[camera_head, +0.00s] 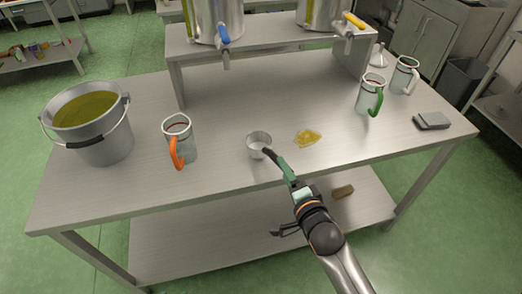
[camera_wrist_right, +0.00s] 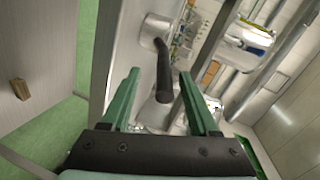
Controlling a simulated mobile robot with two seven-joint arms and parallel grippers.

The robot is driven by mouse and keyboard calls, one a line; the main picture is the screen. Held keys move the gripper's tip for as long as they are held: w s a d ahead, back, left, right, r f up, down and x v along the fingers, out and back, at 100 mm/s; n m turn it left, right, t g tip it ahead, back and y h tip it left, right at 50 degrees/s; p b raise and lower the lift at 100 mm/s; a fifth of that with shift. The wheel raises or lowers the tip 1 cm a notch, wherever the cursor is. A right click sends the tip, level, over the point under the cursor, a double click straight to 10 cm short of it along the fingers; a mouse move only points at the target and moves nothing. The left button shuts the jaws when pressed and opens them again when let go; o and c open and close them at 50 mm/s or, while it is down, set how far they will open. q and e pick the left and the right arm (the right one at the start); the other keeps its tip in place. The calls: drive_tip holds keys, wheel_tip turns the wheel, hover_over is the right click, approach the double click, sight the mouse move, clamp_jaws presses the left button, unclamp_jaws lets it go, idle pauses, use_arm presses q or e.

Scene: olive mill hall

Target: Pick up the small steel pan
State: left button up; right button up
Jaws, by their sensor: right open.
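The small steel pan (camera_head: 258,141) stands on the steel table near its front edge, with its dark handle (camera_head: 270,154) pointing toward my right gripper. My right gripper (camera_head: 283,165) is open at the handle's end. In the right wrist view, the pan's bowl (camera_wrist_right: 154,29) is ahead of the green fingers, and the dark handle (camera_wrist_right: 163,75) runs down between the open jaws of the gripper (camera_wrist_right: 160,78). I cannot tell whether either finger touches the handle. My left gripper is out of view.
A jug with an orange handle (camera_head: 177,143) and a bucket of yellow-green liquid (camera_head: 108,143) stand left of the pan. A yellow puddle (camera_head: 307,138) lies to its right. Farther right are a green-handled jug (camera_head: 368,95), another jug (camera_head: 403,77) and a grey block (camera_head: 431,121). Tapped vessels stand behind.

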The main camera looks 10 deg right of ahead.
sight(275, 158)
drive_tip(key=shift+w+f, duration=0.2)
drive_tip(key=shift+w, duration=0.4)
drive_tip(key=b+x, duration=0.2)
drive_tip(key=x, duration=0.1)
drive_tip(key=b+x, duration=0.1)
drive_tip(key=shift+w+a, duration=0.25)
drive_tip(key=shift+a, duration=0.1)
drive_tip(key=shift+w, duration=0.35)
drive_tip(key=shift+r, duration=0.1)
drive_tip(key=shift+c, duration=0.3)
clamp_jaws()
